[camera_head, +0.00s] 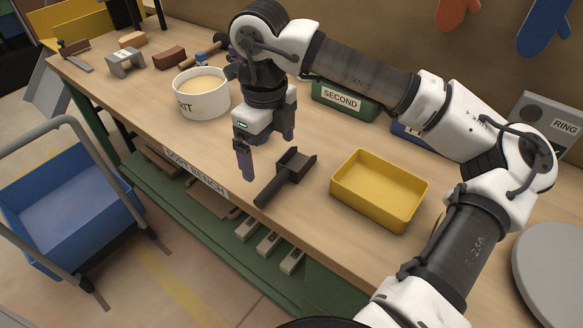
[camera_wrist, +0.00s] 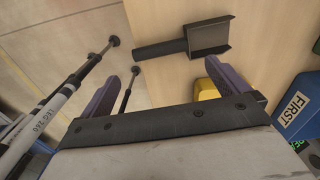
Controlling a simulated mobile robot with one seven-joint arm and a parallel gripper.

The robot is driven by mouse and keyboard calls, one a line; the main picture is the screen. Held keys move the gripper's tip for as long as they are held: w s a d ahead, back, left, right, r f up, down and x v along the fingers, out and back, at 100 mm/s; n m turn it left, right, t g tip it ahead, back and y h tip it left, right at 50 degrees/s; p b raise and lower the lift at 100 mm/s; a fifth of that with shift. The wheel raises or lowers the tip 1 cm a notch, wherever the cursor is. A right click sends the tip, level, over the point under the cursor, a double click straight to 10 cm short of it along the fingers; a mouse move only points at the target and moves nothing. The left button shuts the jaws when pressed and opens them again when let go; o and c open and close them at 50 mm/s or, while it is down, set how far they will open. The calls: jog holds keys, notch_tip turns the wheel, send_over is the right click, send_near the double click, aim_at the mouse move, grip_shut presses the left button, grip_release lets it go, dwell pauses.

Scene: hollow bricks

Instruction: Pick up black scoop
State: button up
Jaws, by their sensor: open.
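The black scoop (camera_head: 287,176) lies on the wooden bench near its front edge. Its handle points toward the front edge and its square pan toward the back. My gripper (camera_head: 268,158) is open and empty, pointing down above the bench, a little left of the scoop and apart from it. In the wrist view the scoop (camera_wrist: 182,46) lies beyond the fingertips of my gripper (camera_wrist: 173,68), with the handle to the left and the pan to the right. The whole scoop shows there.
A yellow tray (camera_head: 347,187) stands right of the scoop. A white tub (camera_head: 203,105) with pale contents is at the left. A green bin labelled SECOND (camera_head: 340,101) and a blue bin (camera_head: 409,134) stand behind, the blue one partly hidden by my arm. A blue cart (camera_head: 75,200) stands off the bench.

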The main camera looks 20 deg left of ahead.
aim_at(273, 183)
notch_tip(273, 183, down, 3)
jog(key=shift+f, duration=0.15)
jog(key=shift+d+f+p, duration=0.15)
jog(key=shift+f+p, duration=0.75)
jog(key=shift+f, duration=1.8)
jog(key=shift+c, duration=0.3)
jog(key=c, duration=0.8)
jog(key=shift+r, duration=0.1)
notch_tip(273, 183, up, 20)
jog(key=shift+f+b, duration=0.1)
jog(key=shift+b, duration=0.9)
